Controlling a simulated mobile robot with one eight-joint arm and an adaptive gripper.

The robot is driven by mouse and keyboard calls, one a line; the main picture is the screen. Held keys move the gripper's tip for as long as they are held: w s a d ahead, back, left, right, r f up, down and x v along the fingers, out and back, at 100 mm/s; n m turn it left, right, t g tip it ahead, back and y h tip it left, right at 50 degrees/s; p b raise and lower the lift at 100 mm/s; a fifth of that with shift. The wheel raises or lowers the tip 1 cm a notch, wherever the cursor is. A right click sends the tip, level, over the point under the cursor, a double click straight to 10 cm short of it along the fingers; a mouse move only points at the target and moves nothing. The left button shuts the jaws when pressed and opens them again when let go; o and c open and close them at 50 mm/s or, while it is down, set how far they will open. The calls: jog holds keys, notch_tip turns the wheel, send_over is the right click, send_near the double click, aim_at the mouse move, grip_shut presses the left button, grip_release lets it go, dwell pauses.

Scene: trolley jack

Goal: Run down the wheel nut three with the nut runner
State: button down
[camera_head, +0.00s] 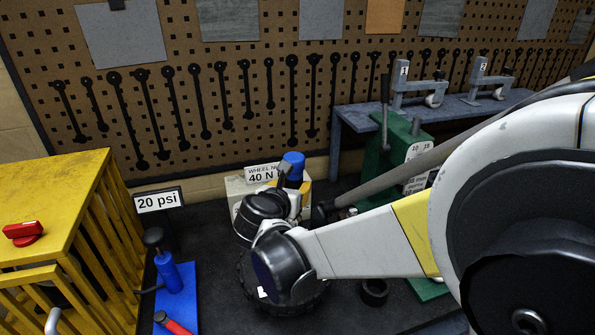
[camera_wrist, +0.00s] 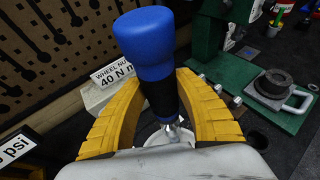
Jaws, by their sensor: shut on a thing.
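The nut runner, with a blue cap and a black body (camera_wrist: 146,45), stands upright between my yellow fingers in the wrist view. Its blue top also shows in the head view (camera_head: 293,163). My gripper (camera_wrist: 162,105) is shut on its black body. In the head view my gripper (camera_head: 292,188) is mostly hidden behind my wrist, beside the wheel nut sign (camera_head: 264,175) reading 40 N m. A black tyre (camera_head: 247,280) lies below my arm, largely covered by it. Wheel nut three cannot be made out, and the runner's lower end is hidden.
A yellow slatted cage (camera_head: 55,200) with a red knob stands at left. A blue pump (camera_head: 175,275) and a 20 psi sign (camera_head: 158,200) are beside it. A green press (camera_head: 395,145) and a blue-grey bench (camera_head: 350,118) stand behind my arm. A pegboard wall closes the back.

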jog(key=shift+s, duration=0.25)
notch_tip(320, 180, down, 6)
jog(key=b, duration=0.5)
jog(key=shift+w+r, duration=0.1)
jog(key=shift+r, duration=0.05)
jog(key=shift+f+b, duration=1.4)
jog(key=shift+b, duration=0.25)
dwell(2.2)
dwell(0.8)
jog(key=shift+r+p, duration=2.2)
jog(key=shift+r, duration=0.85)
